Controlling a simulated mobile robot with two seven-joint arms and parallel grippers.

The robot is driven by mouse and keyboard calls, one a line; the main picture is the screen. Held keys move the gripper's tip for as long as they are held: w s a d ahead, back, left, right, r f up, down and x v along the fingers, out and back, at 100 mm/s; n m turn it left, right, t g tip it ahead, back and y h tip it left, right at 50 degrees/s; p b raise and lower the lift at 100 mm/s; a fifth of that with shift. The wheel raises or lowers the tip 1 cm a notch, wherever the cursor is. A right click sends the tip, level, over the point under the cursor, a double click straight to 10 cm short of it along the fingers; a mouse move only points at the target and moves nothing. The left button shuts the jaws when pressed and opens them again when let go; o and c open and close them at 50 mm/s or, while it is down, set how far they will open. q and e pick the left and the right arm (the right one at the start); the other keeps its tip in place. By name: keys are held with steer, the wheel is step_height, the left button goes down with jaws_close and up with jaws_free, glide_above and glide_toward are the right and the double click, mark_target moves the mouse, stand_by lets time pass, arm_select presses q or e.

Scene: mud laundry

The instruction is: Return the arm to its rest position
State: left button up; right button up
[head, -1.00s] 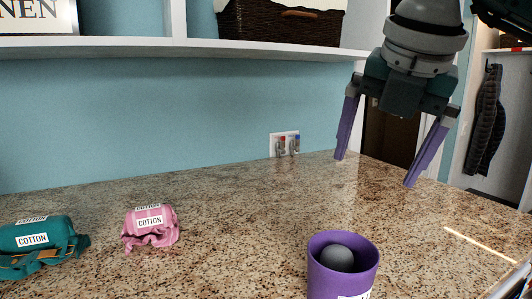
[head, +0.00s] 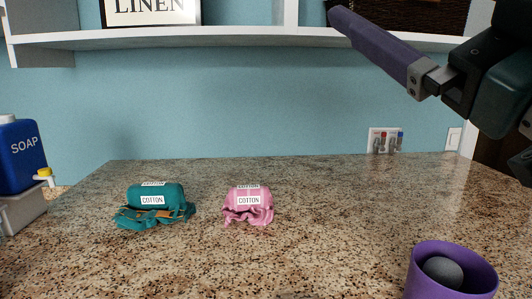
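My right gripper (head: 385,48) is at the upper right, raised above the counter and in front of the shelf. One purple finger shows, pointing up and left and set well out from the gripper's body. The other finger is not visible. Nothing shows in the gripper. My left gripper is not in view.
A purple cup (head: 424,279) with a grey ball (head: 442,271) in it stands at the lower right of the granite counter (head: 320,200). Teal (head: 155,205) and pink (head: 248,207) cloth bundles labelled COTTON lie left of centre. A blue soap bottle (head: 20,160) stands at far left. A shelf (head: 230,37) runs above.

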steer(key=s+d+f+m+g+h, duration=0.1)
steer(key=d+f+m+g+h, duration=0.4)
steer(key=f, duration=0.5)
steer(key=s+d+f+m+g+h, duration=0.25)
steer(key=d+f+m+h, duration=0.3)
steer(key=f, duration=0.35)
steer(key=s+a+f+g+y, duration=0.1)
steer(key=s+a+f+g, duration=0.1)
steer(key=s+f+g, duration=1)
steer(key=s+r+p, duration=0.2)
steer(key=r+p, duration=0.8)
steer(key=p, duration=0.1)
steer(key=s+r+t+p, duration=0.1)
steer(key=s+r+p, duration=0.2)
steer(key=r+p, duration=0.7)
steer(key=shift+s+a+r+n+p, duration=0.15)
steer(key=shift+a+r+n+p, duration=0.25)
steer(key=shift+p, duration=0.7)
steer(key=shift+f+t+y, duration=0.1)
steer(key=shift+t+y, duration=0.15)
